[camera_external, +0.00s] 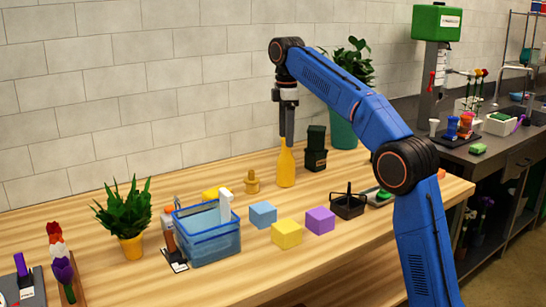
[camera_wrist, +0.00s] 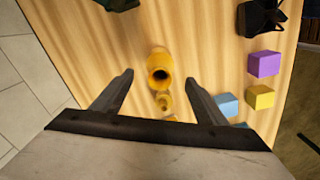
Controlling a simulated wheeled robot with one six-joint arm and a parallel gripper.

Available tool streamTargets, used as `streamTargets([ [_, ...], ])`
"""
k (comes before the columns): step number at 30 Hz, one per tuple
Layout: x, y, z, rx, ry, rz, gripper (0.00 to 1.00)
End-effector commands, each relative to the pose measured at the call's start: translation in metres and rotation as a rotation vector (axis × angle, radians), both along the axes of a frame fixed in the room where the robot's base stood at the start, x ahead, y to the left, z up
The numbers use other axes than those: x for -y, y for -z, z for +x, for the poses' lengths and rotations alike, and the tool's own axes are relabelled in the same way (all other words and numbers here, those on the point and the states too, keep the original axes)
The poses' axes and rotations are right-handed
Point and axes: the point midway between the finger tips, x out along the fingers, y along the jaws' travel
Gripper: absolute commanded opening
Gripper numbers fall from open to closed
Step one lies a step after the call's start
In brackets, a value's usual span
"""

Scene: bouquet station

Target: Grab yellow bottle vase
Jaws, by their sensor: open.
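The yellow bottle vase (camera_external: 286,168) stands upright on the wooden table near the back wall. In the wrist view I look down on the vase (camera_wrist: 159,70), with its dark mouth facing the camera. My gripper (camera_external: 287,140) points straight down right above the vase neck. In the wrist view my gripper (camera_wrist: 158,83) has its two fingers spread wide, one on each side of the vase, with a gap to it on both sides. Whether the fingertips reach below the rim is hard to tell. Nothing is held.
A small yellow object (camera_external: 252,182) stands close left of the vase. A black holder with a dark green block (camera_external: 316,150) is close right. Blue (camera_external: 263,214), yellow (camera_external: 286,234) and purple (camera_external: 320,220) cubes lie in front. A blue basket (camera_external: 208,240) stands left; the wall is behind.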

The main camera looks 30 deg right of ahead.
Motion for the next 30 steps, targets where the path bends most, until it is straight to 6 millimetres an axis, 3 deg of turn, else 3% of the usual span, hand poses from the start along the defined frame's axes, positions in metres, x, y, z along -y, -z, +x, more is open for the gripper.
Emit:
streamTargets([
  [25,0.0,0.071,-0.001,-0.001,0.001,0.0,0.67],
  [30,0.0,0.094,-0.001,0.0,0.001,0.001,0.67],
])
